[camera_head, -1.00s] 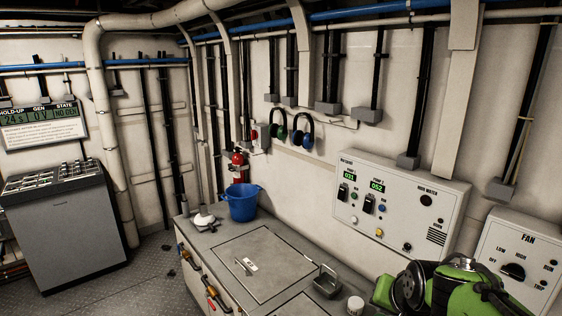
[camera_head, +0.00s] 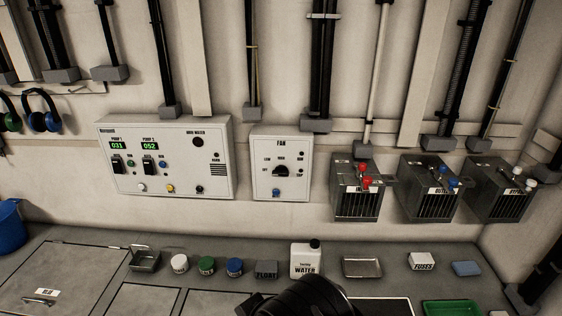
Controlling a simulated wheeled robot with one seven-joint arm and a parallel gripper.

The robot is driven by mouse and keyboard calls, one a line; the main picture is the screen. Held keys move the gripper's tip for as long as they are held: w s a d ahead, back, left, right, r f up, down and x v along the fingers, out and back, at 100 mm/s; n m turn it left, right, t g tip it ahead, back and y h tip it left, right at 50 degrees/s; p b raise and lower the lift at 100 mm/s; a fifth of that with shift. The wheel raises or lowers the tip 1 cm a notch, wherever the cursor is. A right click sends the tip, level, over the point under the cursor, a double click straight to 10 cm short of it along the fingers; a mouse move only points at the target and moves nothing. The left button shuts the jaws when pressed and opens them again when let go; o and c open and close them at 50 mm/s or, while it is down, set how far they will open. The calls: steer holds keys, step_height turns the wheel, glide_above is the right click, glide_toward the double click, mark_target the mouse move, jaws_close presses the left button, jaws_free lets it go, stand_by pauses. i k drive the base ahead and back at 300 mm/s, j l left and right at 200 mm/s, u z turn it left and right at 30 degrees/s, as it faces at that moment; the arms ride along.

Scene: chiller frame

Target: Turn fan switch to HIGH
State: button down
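The fan panel (camera_head: 261,184) is a white wall box labelled FAN, just right of the larger pump panel. The switch's pointer is too small to read surely. A blue button or lamp sits below the switch. A black rounded part of my arm shows at the bottom middle, below and apart from the panel. My gripper is not visible.
The pump panel (camera_head: 165,180) hangs left of the fan panel. Grey valve boxes (camera_head: 357,200) stick out from the wall to its right. The counter below holds small tubs, a white water jug (camera_head: 306,261), a metal tray (camera_head: 361,267) and a green tray (camera_head: 452,308).

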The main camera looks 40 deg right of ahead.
mark_target(280, 170)
steer(key=z, duration=1.2)
